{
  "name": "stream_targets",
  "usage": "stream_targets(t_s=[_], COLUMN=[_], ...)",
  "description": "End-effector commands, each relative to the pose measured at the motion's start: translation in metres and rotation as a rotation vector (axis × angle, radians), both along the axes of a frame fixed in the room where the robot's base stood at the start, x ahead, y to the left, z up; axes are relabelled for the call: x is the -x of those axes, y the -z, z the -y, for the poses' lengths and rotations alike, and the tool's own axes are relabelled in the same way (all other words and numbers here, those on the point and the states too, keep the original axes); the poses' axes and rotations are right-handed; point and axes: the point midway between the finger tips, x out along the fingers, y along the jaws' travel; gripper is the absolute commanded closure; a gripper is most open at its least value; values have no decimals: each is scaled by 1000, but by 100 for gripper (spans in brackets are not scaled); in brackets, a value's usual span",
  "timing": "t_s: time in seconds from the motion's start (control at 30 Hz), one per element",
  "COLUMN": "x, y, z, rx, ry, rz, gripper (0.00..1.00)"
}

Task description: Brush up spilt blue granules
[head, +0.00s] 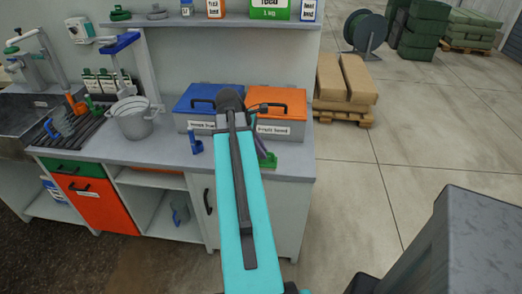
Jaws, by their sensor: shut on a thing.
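My gripper (259,139) is mostly hidden behind my turquoise arm, over the right end of the grey worktop (160,152). It is shut on a slim dark purple thing (263,149), perhaps a brush handle; its lower end is hard to make out. A small green piece (269,162) shows just below it at the worktop. I cannot tell whether that is the brush head or a separate thing. A small blue scoop-like thing (195,141) stands on the worktop left of my arm. No blue granules can be made out; my arm covers part of the worktop.
A blue-lidded bin (207,98) and an orange-lidded bin (279,97) stand behind my gripper. A metal bucket (135,121) is further left, beside a dark rack (75,130). A shelf (190,22) runs above. The floor to the right is open before a pallet (343,118).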

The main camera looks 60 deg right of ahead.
Motion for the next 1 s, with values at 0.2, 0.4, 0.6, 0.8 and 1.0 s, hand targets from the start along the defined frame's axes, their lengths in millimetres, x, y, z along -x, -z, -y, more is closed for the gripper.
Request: stream_targets(t_s=[0.2, 0.4, 0.6, 0.8, 1.0], x=[-16, -53, -100, -146, -187], y=[0, -2, -3, -4, -6], z=[-7, -25, -55, -90, -130], rx=[0, -1, -3, -4, -5], ry=[-18, -62, -120, -178, -236], rz=[1, 3, 3, 4, 4], gripper=[100, 100, 100, 100, 100])
